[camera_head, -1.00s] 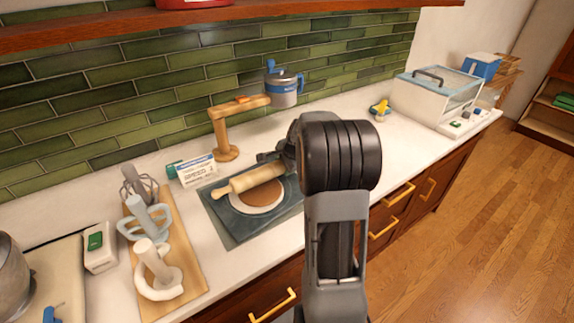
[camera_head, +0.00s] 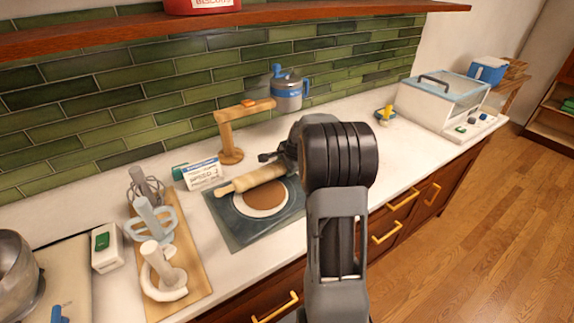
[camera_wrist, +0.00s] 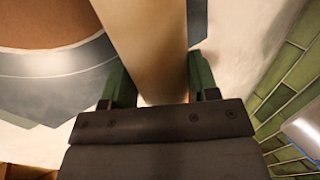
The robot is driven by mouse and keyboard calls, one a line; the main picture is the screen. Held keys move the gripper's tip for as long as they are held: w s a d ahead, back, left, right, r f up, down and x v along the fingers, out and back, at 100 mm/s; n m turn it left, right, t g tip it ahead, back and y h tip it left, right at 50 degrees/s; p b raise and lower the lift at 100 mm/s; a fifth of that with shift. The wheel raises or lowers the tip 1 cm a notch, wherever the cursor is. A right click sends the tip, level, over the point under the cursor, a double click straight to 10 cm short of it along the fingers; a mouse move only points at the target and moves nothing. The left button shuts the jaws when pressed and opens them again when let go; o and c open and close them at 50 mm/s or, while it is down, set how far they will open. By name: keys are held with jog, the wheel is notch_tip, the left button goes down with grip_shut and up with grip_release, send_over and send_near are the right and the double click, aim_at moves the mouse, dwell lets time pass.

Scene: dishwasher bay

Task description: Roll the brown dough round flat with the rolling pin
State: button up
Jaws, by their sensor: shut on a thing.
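The rolling pin (camera_head: 258,180) is pale wood and lies slantwise over the back part of the dough in the head view. My gripper (camera_head: 272,161) is shut on it near its right end. In the wrist view the pin (camera_wrist: 148,45) runs between the green fingers of my gripper (camera_wrist: 158,82). The brown dough round (camera_head: 264,202) lies in a pale ring on a blue-grey mat (camera_head: 232,228). Part of the dough (camera_wrist: 40,22) also shows in the wrist view. I cannot tell whether the pin touches the dough. My arm hides the mat's right side.
A wooden stand (camera_head: 228,140) and a small white card (camera_head: 203,173) stand behind the mat. A board (camera_head: 190,270) with utensils is at left. A blue-grey jug (camera_head: 287,92) is behind my arm.

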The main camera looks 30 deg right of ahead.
jog(key=shift+r+p, duration=2.65)
jog(key=shift+r, duration=0.85)
jog(key=shift+w, duration=0.1)
